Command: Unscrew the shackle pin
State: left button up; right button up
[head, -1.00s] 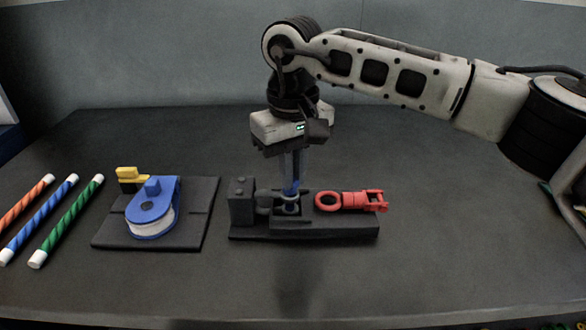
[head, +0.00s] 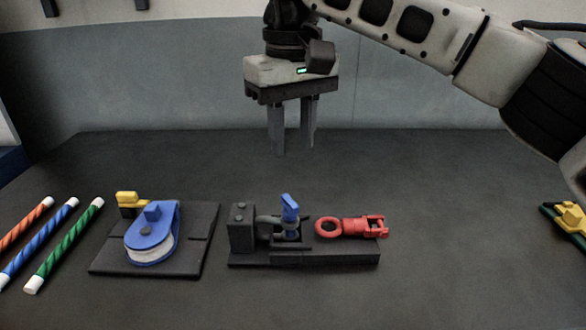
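The blue shackle pin (head: 290,208) stands upright, its flat head tilted slightly, in a dark fixture (head: 330,257) at the middle of the table. The grey shackle (head: 268,223) lies beside it against the fixture's block, and its thread is too small to make out. My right gripper (head: 294,145) hangs above and behind the pin, pointing down. Its two fingers are apart with nothing between them. My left gripper is not in view.
A red swivel (head: 352,227) lies on the right of the fixture. A blue block with a white sheave (head: 152,235) and a yellow piece (head: 130,200) sit on a dark plate at left. Striped rods (head: 65,245) lie far left. A yellow-green item (head: 570,217) is at the right edge.

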jog(key=shift+r, duration=2.2)
